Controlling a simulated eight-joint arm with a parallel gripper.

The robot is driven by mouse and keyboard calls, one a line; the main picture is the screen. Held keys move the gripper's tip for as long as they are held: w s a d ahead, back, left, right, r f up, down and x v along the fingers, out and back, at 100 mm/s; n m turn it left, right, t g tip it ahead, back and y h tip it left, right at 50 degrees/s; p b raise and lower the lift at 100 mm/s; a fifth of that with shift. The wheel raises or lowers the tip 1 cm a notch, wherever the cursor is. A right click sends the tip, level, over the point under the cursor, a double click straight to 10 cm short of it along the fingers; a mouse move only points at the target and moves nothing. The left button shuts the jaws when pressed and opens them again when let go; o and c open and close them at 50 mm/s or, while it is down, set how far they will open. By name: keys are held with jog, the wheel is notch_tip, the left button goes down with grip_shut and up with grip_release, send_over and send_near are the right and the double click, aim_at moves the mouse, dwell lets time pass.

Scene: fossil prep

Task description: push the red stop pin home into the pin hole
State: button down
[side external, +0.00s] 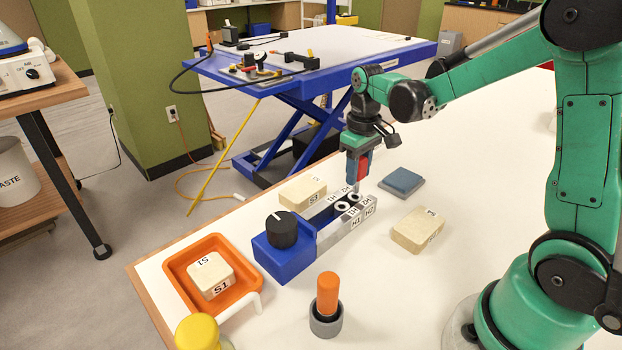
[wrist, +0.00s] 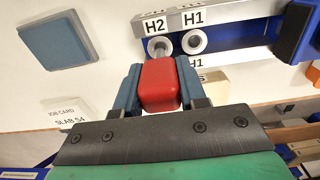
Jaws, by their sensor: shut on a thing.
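The red stop pin (side external: 364,164) is held upright between the fingers of my gripper (side external: 357,168), which is shut on its red head. In the wrist view the red head (wrist: 160,84) fills the space between the fingertips of my gripper (wrist: 160,88). The pin's thin metal shank points down at the white-ringed pin hole marked H2 (side external: 354,197). The shank meets the H2 ring in the wrist view. I cannot tell how far its tip is inside. The ringed hole H1 (wrist: 194,41) beside it looks empty. The red head stands clear above the metal block (side external: 338,233).
A blue vise body (side external: 285,256) with a black knob (side external: 282,229) adjoins the block. Tan slabs (side external: 418,231) and a blue-grey pad (side external: 401,182) lie near. An orange tray (side external: 176,262) and an orange-handled tool (side external: 327,295) stand in front. The table's right side is mostly free.

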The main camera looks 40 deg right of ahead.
aim_at(356, 191)
jog(key=shift+f, duration=1.75)
jog(key=shift+f, duration=0.2)
jog(key=shift+r, duration=0.1)
jog(key=shift+c, duration=2.1)
grip_release()
jog(key=shift+r, duration=0.1)
notch_tip(356, 191, up, 7)
jog(key=shift+f, duration=0.1)
